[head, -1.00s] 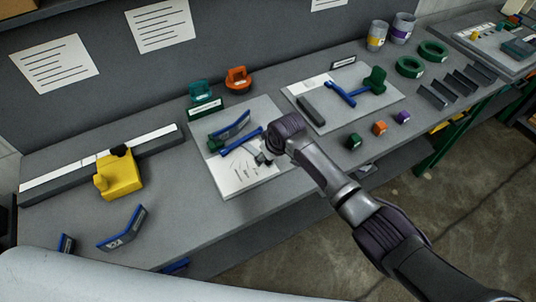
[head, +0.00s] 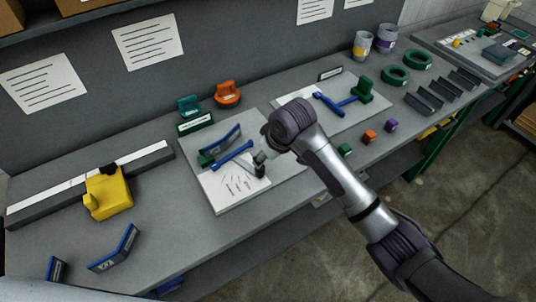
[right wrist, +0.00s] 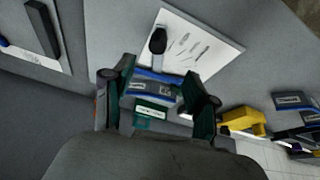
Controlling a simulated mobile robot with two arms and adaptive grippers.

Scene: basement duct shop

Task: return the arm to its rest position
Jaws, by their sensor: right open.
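My right arm reaches in from the lower right in the head view, over the left board (head: 231,203) on the bench. Its wrist mostly hides the right gripper (head: 259,157). In the right wrist view the right gripper (right wrist: 158,90) has its two fingers spread apart, with nothing seen held. A blue-edged grey piece (right wrist: 152,86) and a green labelled block (right wrist: 151,112) show in the gap, apparently beyond the fingers. A blue-handled tool (head: 232,152) and a blue-edged angled piece (head: 221,142) lie on the left board. My left gripper is out of view.
A yellow block tool (head: 108,194) sits by a long rail (head: 60,194) at left. The right board (head: 360,118) holds blue and green tools. Small cubes (head: 369,136), green rings (head: 396,75) and dark channels (head: 432,101) lie farther right. Open floor (head: 420,225) lies in front.

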